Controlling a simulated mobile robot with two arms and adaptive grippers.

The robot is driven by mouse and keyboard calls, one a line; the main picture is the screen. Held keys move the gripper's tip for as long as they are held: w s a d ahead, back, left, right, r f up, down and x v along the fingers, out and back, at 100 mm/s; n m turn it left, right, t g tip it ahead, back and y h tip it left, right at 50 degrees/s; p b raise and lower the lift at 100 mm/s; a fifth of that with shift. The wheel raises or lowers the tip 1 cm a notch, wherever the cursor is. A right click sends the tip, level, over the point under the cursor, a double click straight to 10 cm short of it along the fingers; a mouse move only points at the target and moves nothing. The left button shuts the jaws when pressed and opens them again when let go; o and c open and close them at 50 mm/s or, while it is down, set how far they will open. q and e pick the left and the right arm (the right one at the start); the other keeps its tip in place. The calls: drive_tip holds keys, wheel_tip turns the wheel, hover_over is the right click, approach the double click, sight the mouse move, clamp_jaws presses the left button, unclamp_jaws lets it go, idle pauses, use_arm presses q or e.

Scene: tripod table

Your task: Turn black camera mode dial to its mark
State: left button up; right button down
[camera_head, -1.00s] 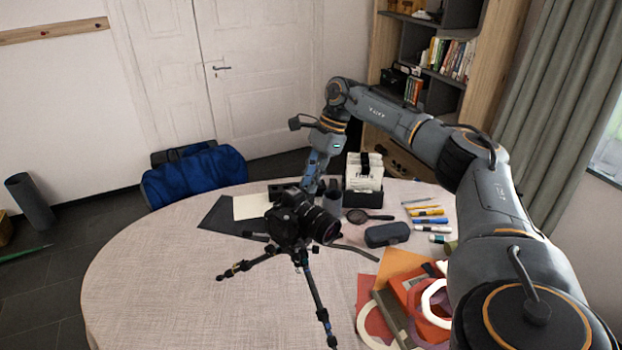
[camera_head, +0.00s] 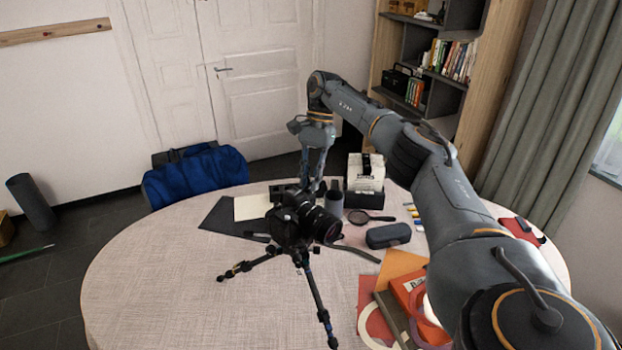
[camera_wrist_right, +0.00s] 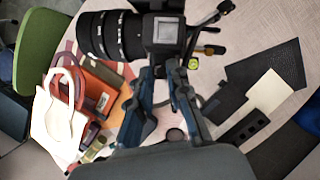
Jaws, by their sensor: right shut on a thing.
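The black camera (camera_head: 287,222) stands on a small black tripod (camera_head: 313,295) on the round table, its lens (camera_head: 322,224) pointing right. In the right wrist view the camera (camera_wrist_right: 165,32) is at the top, with its lens (camera_wrist_right: 104,36) to the left. My right gripper (camera_head: 308,190) reaches down to the camera's top from behind. In the wrist view its two fingers (camera_wrist_right: 163,76) end at the camera body, shut on the mode dial. The dial and its mark are hidden by the fingers or too small to make out. My left gripper is not in view.
Behind the camera are a dark mat (camera_head: 224,215) and a black box of white packets (camera_head: 364,180). The table's left side is clear.

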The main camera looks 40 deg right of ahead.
drive_tip(key=shift+w+n, duration=0.1)
drive_tip(key=shift+n, duration=0.7)
drive_tip(key=shift+g, duration=0.3)
drive_tip(key=c, duration=1.3)
unclamp_jaws()
